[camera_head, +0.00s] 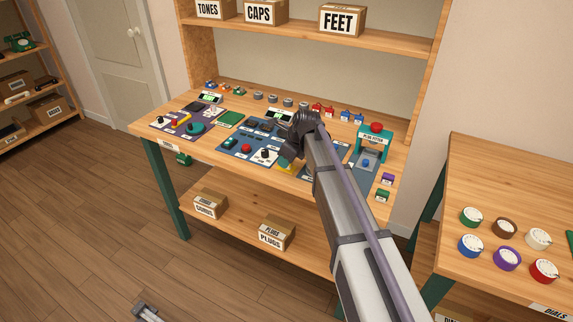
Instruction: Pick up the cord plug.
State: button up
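A yellow piece (287,168) shows right by the fingers; contact is unclear. No cord plug can be made out for certain. My arm hides part of the bench between gripper and fitter.
Small coloured parts line the bench's back, including red pieces (317,109) and blue pieces (346,116). A purple mat (172,126) lies left. A PLUGS box (276,232) stands on the lower shelf. Dials, one red (544,271), lie on the right table (483,180).

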grip_shut()
